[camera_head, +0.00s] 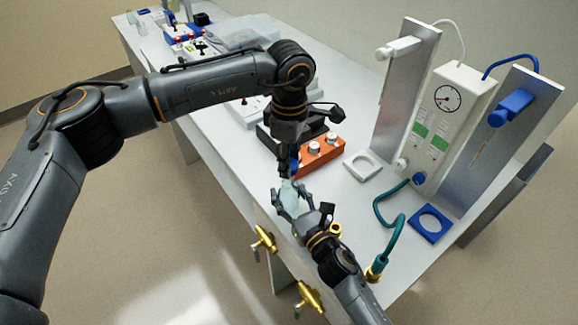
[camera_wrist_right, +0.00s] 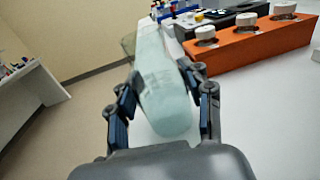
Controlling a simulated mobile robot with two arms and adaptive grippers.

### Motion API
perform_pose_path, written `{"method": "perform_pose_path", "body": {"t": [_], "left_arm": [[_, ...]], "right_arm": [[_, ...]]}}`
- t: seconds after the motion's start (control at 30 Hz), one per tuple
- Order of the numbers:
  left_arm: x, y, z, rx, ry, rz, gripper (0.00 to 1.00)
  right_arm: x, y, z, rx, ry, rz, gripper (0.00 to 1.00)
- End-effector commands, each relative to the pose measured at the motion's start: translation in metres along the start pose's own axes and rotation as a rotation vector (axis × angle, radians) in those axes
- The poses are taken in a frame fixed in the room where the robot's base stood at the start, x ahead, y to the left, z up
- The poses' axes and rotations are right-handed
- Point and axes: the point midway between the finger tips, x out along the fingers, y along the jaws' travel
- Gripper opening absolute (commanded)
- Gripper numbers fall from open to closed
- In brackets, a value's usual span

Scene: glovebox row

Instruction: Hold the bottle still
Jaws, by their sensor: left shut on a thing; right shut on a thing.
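The bottle (camera_head: 291,203) is pale, translucent blue-green and stands out near the bench's front edge. My right gripper (camera_head: 296,203) is shut around it, coming from below. In the right wrist view the bottle (camera_wrist_right: 166,98) sits tilted between the two blue-padded fingers (camera_wrist_right: 163,105). My left gripper (camera_head: 289,176) points down just above the bottle, its fingertips close to the bottle's upper end. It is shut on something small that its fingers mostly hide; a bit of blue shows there. Whether it touches the bottle I cannot tell.
An orange block (camera_head: 319,154) with white-topped knobs stands just behind. A white square holder (camera_head: 362,166) and a blue ring holder (camera_head: 431,224) lie to the right, near a gauge unit (camera_head: 446,110). A teal hose (camera_head: 395,235) and brass valves (camera_head: 264,241) are close to the front edge.

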Motion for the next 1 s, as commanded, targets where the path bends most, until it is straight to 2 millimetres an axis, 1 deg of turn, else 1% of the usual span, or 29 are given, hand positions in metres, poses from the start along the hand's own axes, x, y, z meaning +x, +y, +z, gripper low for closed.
{"method": "perform_pose_path", "body": {"t": [0.03, 0.1, 0.17, 0.67, 1.0], "left_arm": [[0.009, 0.000, 0.000, -0.001, -0.001, -0.002, 0.27], [0.018, -0.001, 0.000, -0.001, 0.000, -0.002, 0.27], [0.023, 0.000, 0.000, -0.001, 0.000, -0.001, 0.27], [0.024, 0.000, 0.000, 0.000, 0.000, 0.001, 0.27], [0.039, -0.003, 0.003, 0.001, 0.000, 0.000, 0.27]], "right_arm": [[0.000, 0.000, 0.001, 0.000, -0.001, 0.000, 0.00], [0.000, 0.000, 0.001, 0.000, -0.001, 0.000, 0.00], [0.000, 0.000, 0.001, 0.000, -0.001, 0.000, 0.00], [0.000, 0.000, 0.001, 0.000, -0.001, 0.000, 0.00], [0.000, 0.000, 0.001, 0.000, -0.002, 0.000, 0.00]]}}
